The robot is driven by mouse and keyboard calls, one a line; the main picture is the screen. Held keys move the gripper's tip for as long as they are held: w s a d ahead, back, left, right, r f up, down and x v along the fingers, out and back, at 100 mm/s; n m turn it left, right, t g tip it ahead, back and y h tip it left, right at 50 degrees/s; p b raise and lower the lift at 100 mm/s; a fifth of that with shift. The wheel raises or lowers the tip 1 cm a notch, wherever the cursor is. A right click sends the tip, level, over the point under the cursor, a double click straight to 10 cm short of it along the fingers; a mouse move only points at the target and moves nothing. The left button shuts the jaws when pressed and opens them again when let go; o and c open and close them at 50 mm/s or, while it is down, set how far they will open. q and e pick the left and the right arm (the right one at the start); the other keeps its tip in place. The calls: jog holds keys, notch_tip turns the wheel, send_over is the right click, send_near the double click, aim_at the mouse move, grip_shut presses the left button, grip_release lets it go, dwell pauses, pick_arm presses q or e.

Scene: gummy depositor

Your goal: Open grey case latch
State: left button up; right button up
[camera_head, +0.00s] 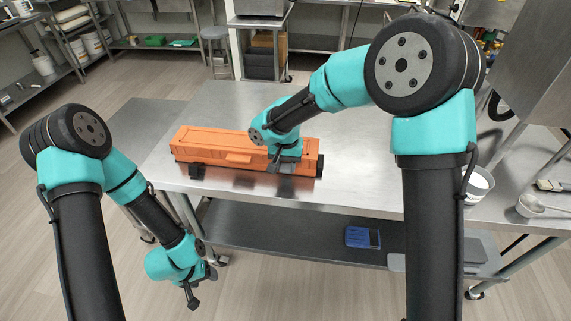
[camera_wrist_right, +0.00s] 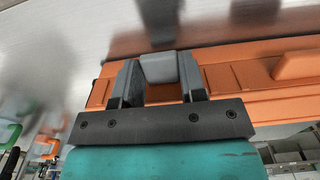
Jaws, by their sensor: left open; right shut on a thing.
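A long orange case (camera_head: 225,145) lies on the steel table, and it fills the right side of the right wrist view (camera_wrist_right: 285,98). My right gripper (camera_head: 278,165) is at the front face of the case near its right end. In the right wrist view, my right gripper (camera_wrist_right: 158,80) is shut with its two dark fingers on either side of a light grey latch (camera_wrist_right: 160,66). The latch is mostly hidden by my arm in the head view. My left gripper (camera_head: 192,298) hangs low in front of the table's left side, open and away from the case.
The steel table (camera_head: 350,180) is bare right of the case. A white tub (camera_head: 478,185) and a metal scoop (camera_head: 535,205) are at the right. A blue object (camera_head: 362,237) lies on the lower shelf.

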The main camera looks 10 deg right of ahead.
jog(key=shift+s+f+t, duration=0.1)
jog(key=shift+s+t, duration=0.2)
jog(key=shift+t, duration=0.2)
jog(key=shift+s+a+f+t+h, duration=0.1)
jog(key=shift+s+f+t+h, duration=0.15)
jog(key=shift+t, duration=0.3)
jog(key=shift+s+a+f+t+h, duration=0.15)
jog(key=shift+s+t, duration=0.2)
jog(key=shift+t, duration=0.2)
jog(key=shift+s+a+f+t+h, duration=0.1)
jog(key=shift+s+f+t+h, duration=0.2)
jog(key=shift+t, duration=0.55)
jog(key=shift+s+a+f+t+h, duration=0.1)
jog(key=shift+s+f+t, duration=0.25)
jog(key=shift+t, duration=0.5)
jog(key=o, duration=0.9)
jog(key=shift+o, duration=0.2)
jog(key=v, duration=1.7)
jog(key=shift+s, duration=0.3)
jog(key=shift+a, duration=0.1)
